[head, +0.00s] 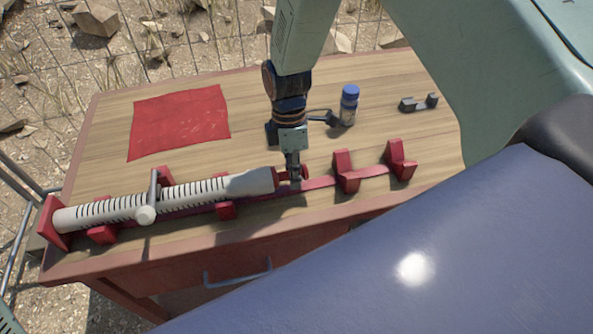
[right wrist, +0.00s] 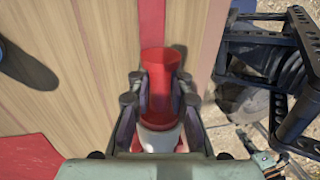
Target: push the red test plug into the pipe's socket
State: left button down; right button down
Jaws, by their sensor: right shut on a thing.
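The pale ribbed pipe (head: 190,194) lies on a red rack on the wooden table, its wide socket end (head: 250,182) facing right. My right gripper (head: 291,180) reaches down at that end, shut on the red test plug (head: 304,172). In the right wrist view the plug (right wrist: 160,62) stands between both fingers (right wrist: 160,90), its flared end away from the camera. A pale rounded end (right wrist: 160,138) with red around it shows at the plug's near end. The plug appears in line with the pipe; how deep it sits is hidden.
Red rack supports (head: 345,170) stand to the right of the plug. A T-handle (head: 148,205) crosses the pipe. Behind are a red cloth (head: 180,120), a blue-capped bottle (head: 349,105) and a small dark holder (head: 418,103). Bare tabletop lies between them.

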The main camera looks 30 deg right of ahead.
jog(key=shift+a, duration=0.35)
jog(key=c, duration=1.1)
grip_release()
jog(key=shift+c, duration=0.2)
jog(key=shift+w, duration=0.1)
notch_tip(320, 180, up, 12)
jog(key=w, duration=0.2)
jog(key=shift+w+d, duration=0.15)
jog(key=shift+d, duration=0.15)
jog(key=shift+f, duration=0.15)
